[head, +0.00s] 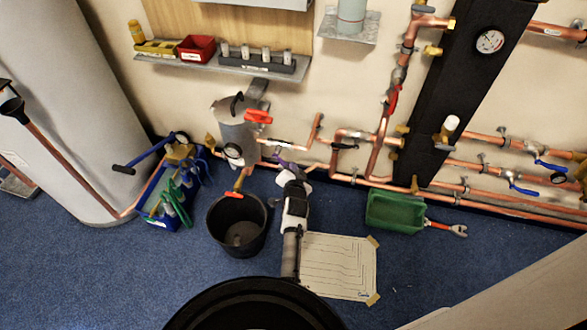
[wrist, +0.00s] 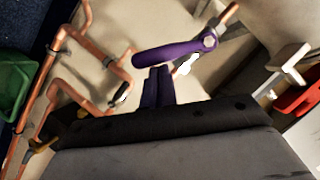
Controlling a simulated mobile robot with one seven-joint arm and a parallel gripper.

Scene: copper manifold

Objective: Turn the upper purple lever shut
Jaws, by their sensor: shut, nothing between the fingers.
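A purple lever (wrist: 172,53) shows large in the wrist view, its handle reaching left from a nut on a valve in a copper pipe. The handle lies at an angle to that pipe. My gripper (wrist: 158,72) is shut, its two dark purple-tinted fingers side by side with their tips just below the handle. I cannot tell whether they touch it. In the head view the purple lever (head: 283,161) is small and partly hidden at the wall pipes, with my gripper (head: 287,170) right at it. I see only one purple lever clearly.
A black lever (head: 345,146) is on the pipes to the right. A black bucket (head: 238,226), a blue tool tote (head: 158,207) and a green bin (head: 396,211) stand on the floor.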

